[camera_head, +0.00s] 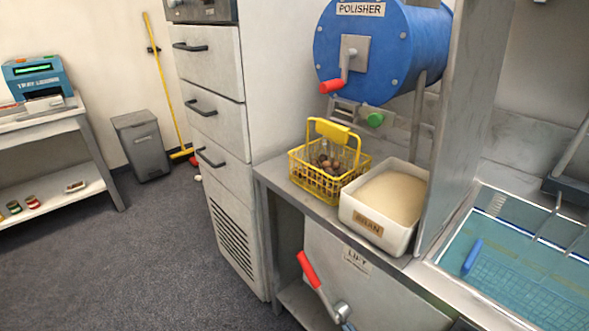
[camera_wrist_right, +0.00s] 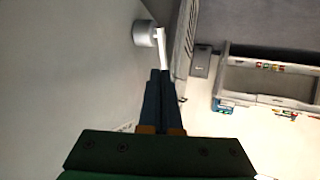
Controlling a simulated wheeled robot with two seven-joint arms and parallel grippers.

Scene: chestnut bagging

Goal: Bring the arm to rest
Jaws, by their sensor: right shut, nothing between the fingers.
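My right gripper (camera_wrist_right: 160,73) shows in the right wrist view. Its two dark blue fingers are together with nothing between them. Just beyond the fingertips are a grey round hub and a pale bar (camera_wrist_right: 161,45); I cannot tell whether the fingers touch the bar. In the head view only a small blue bit at the bottom edge, just below the hub of the lift crank (camera_head: 342,310), looks like this gripper's tip. The crank's red handle (camera_head: 308,268) points up and left. My left gripper is in neither view.
A yellow basket (camera_head: 318,182) of chestnuts and a white bran tub (camera_head: 372,228) stand on the counter below the blue polisher (camera_head: 372,50). A water basin (camera_head: 520,270) lies at right. A drawer cabinet (camera_head: 215,90) stands left of the counter; open floor (camera_head: 130,260) lies beyond.

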